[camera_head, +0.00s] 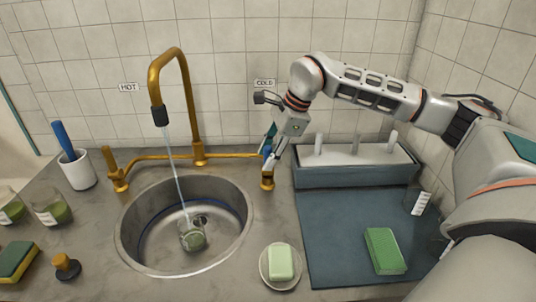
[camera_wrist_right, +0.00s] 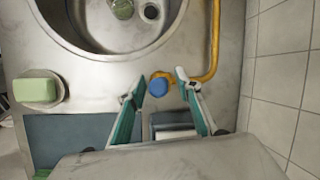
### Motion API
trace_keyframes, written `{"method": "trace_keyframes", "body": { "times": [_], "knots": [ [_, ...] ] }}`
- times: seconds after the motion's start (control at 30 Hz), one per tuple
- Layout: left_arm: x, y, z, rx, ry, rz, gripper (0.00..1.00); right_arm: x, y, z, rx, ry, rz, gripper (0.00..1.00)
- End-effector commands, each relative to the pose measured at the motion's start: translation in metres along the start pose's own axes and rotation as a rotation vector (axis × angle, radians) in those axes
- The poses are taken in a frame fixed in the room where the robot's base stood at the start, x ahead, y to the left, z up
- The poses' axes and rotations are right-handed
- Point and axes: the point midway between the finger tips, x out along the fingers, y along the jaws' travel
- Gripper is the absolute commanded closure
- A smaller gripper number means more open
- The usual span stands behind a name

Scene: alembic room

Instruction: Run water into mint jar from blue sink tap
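A clear jar with mint-green content (camera_head: 193,240) stands in the round steel sink (camera_head: 133,255); its top also shows in the right wrist view (camera_wrist_right: 122,9). A thin stream of water (camera_head: 176,175) runs from the brass tap (camera_head: 181,58) down to the jar's mouth. The blue tap knob (camera_wrist_right: 159,88) is on the COLD side. My right gripper (camera_wrist_right: 160,78) is over it, its two fingers apart on either side of the knob with gaps visible. In the head view the gripper partly hides the knob. My left gripper is out of view.
A HOT handle (camera_head: 117,178) stands left of the sink. A soap dish (camera_head: 268,279) with green soap and a dark mat (camera_head: 335,260) with a green sponge (camera_head: 384,250) lie right. A grey rack (camera_head: 340,178) stands behind the mat. Other jars (camera_head: 52,208) stand left.

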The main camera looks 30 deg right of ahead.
Motion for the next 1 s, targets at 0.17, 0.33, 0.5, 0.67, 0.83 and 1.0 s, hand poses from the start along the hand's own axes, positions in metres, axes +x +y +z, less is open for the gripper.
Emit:
{"method": "trace_keyframes", "body": {
  "times": [0.17,0.33,0.5,0.67,0.83,1.0],
  "knots": [
    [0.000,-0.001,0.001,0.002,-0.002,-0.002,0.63,-0.003,0.000,0.000,0.000,-0.001,-0.001,0.66],
    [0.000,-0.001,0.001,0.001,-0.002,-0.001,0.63,-0.023,-0.001,0.001,0.000,-0.001,-0.003,0.66],
    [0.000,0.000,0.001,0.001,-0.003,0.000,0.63,-0.058,-0.001,0.000,0.002,-0.001,-0.004,0.66],
    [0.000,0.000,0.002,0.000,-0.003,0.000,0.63,-0.089,-0.001,0.000,0.001,-0.001,-0.004,0.66],
    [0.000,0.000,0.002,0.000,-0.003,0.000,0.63,-0.111,-0.001,0.000,0.001,0.000,-0.002,0.66],
    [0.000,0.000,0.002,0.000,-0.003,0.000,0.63,-0.120,0.000,0.000,0.000,0.000,-0.001,0.66]
  ]
}}
